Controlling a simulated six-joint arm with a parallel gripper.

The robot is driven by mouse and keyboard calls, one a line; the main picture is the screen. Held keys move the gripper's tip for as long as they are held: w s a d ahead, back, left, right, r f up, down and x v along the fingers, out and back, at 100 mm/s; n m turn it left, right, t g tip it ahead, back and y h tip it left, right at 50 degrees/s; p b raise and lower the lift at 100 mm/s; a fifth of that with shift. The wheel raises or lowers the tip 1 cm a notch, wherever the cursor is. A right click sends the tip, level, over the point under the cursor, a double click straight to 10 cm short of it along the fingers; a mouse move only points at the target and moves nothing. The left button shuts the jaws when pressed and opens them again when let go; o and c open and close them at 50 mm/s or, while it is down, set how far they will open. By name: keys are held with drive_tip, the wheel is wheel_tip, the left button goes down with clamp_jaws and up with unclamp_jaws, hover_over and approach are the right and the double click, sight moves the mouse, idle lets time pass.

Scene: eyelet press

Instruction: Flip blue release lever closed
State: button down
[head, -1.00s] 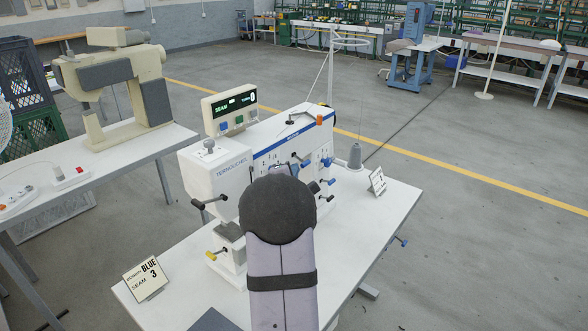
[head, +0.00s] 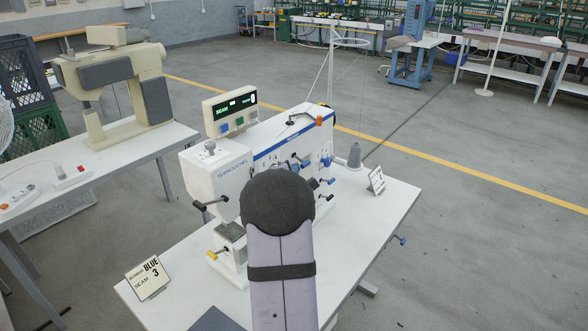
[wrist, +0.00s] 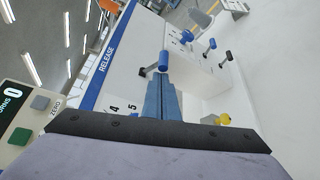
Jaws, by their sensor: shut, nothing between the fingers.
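The white press (head: 218,172) with a blue stripe stands on the white table, and several small levers sit on its front. In the wrist view, a blue-capped lever (wrist: 163,61) on a dark pivot stands just beyond my gripper's fingertips (wrist: 161,82), below the RELEASE lettering. The fingers are shut with nothing between them. They overlap the lever's lower end in the picture; I cannot tell whether they touch it. In the head view my own arm hides the fingers, and blue levers (head: 326,182) show to its right.
Other levers on the press have blue (wrist: 187,36) and black (wrist: 228,56) ends, and a yellow knob (wrist: 222,119) is to the right. An orange-ended lever (head: 319,121) is on top. A display (head: 229,112), a thread cone (head: 354,156) and a sign (head: 148,278) are nearby.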

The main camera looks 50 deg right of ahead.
drive_tip(key=shift+r+n+p, duration=0.3)
drive_tip(key=shift+p, duration=0.85)
drive_tip(key=shift+s+r+p, duration=0.1)
drive_tip(key=shift+r+p, duration=0.2)
drive_tip(key=shift+p, duration=0.5)
drive_tip(key=shift+r+p, duration=0.6)
drive_tip(key=shift+p, duration=0.45)
drive_tip(key=shift+r, duration=0.25)
drive_tip(key=shift+p, duration=0.35)
drive_tip(key=w+r+p+v, duration=0.1)
drive_tip(key=p+v, duration=0.3)
drive_tip(key=v, duration=0.5)
drive_tip(key=shift+a+r+p, duration=0.35)
drive_tip(key=shift+a, duration=0.15)
